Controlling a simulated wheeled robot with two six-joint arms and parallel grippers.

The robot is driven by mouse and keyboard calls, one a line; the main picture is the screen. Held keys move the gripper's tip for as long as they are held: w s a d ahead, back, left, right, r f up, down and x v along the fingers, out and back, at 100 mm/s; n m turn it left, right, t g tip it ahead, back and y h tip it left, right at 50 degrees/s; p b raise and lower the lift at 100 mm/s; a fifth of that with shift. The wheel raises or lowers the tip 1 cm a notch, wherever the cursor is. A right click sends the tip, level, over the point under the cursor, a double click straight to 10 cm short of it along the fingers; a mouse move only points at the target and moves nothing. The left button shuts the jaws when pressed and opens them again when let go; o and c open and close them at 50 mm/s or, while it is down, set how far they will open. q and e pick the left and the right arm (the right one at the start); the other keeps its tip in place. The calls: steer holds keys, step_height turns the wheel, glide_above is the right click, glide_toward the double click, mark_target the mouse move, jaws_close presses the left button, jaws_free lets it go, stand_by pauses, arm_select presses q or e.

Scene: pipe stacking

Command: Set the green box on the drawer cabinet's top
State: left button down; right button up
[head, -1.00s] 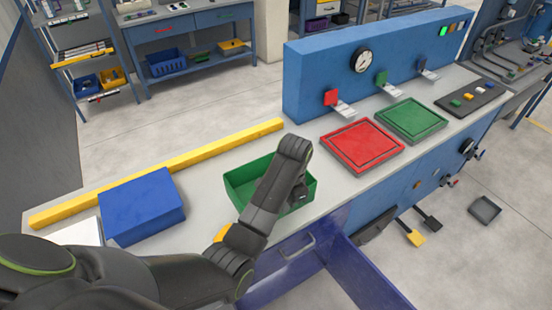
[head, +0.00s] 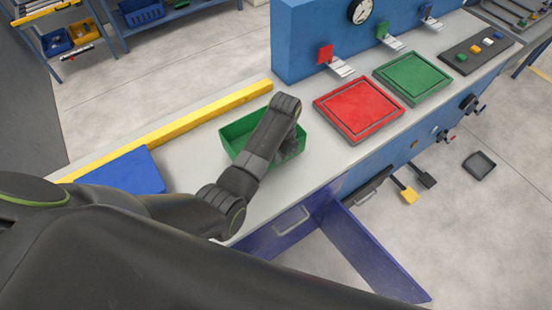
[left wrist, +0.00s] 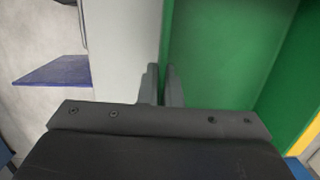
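The green box (head: 232,134) is an open-topped bin on the grey counter top (head: 195,158), left of the red tray. My left gripper reaches down over its near right side in the head view, where the arm hides the fingertips. In the left wrist view, its fingers (left wrist: 162,85) are close together on either side of the box's green wall (left wrist: 215,60), with the rim between them. My right gripper is out of view.
A blue block (head: 125,172) and a yellow bar (head: 190,122) lie left of the box. A red tray (head: 358,108) and a green tray (head: 412,77) lie to the right. A dark blue panel (head: 375,255) juts out from the counter's front. My arm covers the lower left.

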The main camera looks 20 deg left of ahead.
mark_target(276, 167)
arm_select(q)
steer(key=shift+f, duration=1.7)
steer(key=shift+f, duration=0.2)
steer(key=c, duration=1.6)
jaws_free()
steer(key=shift+r, duration=0.15)
